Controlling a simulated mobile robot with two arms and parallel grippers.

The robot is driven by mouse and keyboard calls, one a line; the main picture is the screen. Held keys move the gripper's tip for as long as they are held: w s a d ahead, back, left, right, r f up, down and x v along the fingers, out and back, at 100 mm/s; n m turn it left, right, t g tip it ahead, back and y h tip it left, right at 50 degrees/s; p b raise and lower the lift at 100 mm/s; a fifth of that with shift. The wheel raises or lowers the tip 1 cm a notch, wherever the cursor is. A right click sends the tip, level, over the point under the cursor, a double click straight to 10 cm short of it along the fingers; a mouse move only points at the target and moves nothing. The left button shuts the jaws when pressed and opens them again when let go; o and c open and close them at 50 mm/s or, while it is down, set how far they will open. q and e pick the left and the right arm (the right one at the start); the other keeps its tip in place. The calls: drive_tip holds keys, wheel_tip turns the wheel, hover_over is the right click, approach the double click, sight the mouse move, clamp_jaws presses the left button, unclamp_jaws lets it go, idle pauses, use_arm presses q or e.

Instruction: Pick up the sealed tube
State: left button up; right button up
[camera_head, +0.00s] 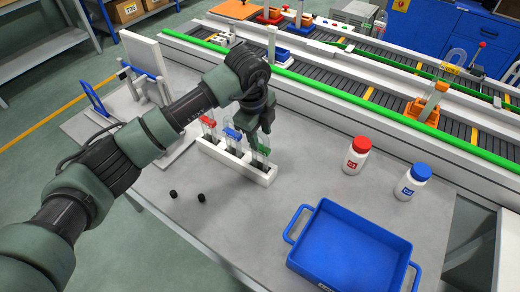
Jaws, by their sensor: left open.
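A white rack (217,153) on the grey table holds upright tubes with a red marking (208,121), a blue marking (232,133) and a green marking (263,151). I cannot tell from this view which tube is sealed. My left gripper (260,128) is open and points down just above the rack's right end, near the green-marked tube. Its fingers and wrist hide part of the tubes' upper ends, and I cannot tell whether they touch the tube. My right gripper is not in view.
A blue tray (300,214) stands at the front right. A red-capped bottle (355,158) and a blue-capped bottle (411,184) stand behind it. A conveyor with a green rail (350,108) runs behind the table.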

use_arm(q)
clamp_jaws()
idle(1.4)
